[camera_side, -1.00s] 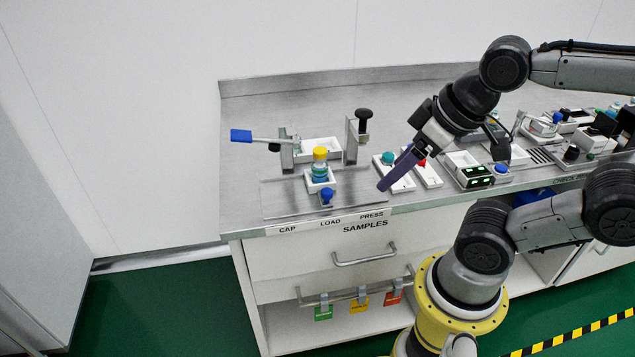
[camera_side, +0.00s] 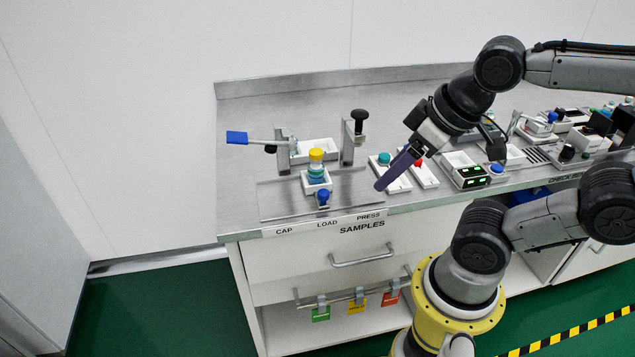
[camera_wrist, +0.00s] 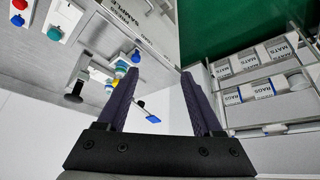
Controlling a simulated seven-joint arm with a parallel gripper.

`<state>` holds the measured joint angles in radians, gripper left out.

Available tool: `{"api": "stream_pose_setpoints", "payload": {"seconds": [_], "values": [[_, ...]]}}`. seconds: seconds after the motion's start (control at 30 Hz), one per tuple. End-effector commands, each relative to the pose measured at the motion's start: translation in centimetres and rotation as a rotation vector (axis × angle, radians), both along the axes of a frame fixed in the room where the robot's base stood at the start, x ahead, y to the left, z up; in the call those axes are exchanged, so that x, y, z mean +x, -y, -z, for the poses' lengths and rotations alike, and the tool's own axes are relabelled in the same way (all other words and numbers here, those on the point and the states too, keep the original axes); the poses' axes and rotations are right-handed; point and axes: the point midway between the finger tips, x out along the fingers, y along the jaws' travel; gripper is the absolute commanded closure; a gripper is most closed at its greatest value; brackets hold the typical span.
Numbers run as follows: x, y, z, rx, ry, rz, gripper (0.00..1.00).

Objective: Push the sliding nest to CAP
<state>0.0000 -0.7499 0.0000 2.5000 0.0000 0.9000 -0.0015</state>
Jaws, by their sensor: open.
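The sliding nest (camera_side: 315,187) is a small white block on a metal track plate (camera_side: 270,203) at the bench's front left. It holds a blue-green vial with a yellow cap (camera_side: 316,155), and a blue knob (camera_side: 323,197) is at its front. The nest stands over the LOAD label (camera_side: 327,223), between the CAP label (camera_side: 284,231) on the left and the PRESS label (camera_side: 369,215) on the right. My gripper (camera_side: 382,186) is to the right of the nest, apart from it, its purple fingers angled down to the left. In the wrist view the fingers (camera_wrist: 155,88) are spread and empty.
A blue-handled lever (camera_side: 237,138) stands behind the track on the left, and a post with a black knob (camera_side: 360,117) behind it on the right. White trays with a teal knob (camera_side: 384,158) and a red one (camera_side: 418,163) lie close to my gripper.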

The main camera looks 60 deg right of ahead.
Motion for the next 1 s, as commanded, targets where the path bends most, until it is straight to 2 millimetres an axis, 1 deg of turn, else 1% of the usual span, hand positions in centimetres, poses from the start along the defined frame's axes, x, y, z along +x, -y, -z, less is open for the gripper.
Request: {"api": "stream_pose_setpoints", "payload": {"seconds": [0.07, 0.17, 0.27, 0.33, 0.4, 0.5, 0.57, 0.67, 0.7, 0.8, 0.9, 1.0], "values": [[-0.2, 0.0, 0.0, -0.010, -0.009, -0.019, 0.36], [0.7, 0.0, -1.7, -0.025, -0.007, -0.047, 0.36], [2.3, 0.3, -2.8, -0.038, -0.048, -0.061, 0.36], [3.8, 0.6, -3.4, -0.046, -0.085, -0.068, 0.36], [5.5, 1.0, -3.8, -0.050, -0.127, -0.070, 0.36], [8.2, 1.8, -3.8, -0.052, -0.194, -0.070, 0.36], [9.8, 2.3, -3.6, -0.051, -0.235, -0.068, 0.36], [12.4, 3.4, -2.7, -0.044, -0.303, -0.058, 0.36], [13.4, 3.8, -2.2, -0.040, -0.329, -0.053, 0.36], [15.4, 4.9, -0.7, -0.028, -0.390, -0.039, 0.36], [16.7, 5.8, 0.9, -0.016, -0.435, -0.021, 0.36], [17.2, 6.4, 2.1, -0.007, -0.470, -0.009, 0.36]]}}
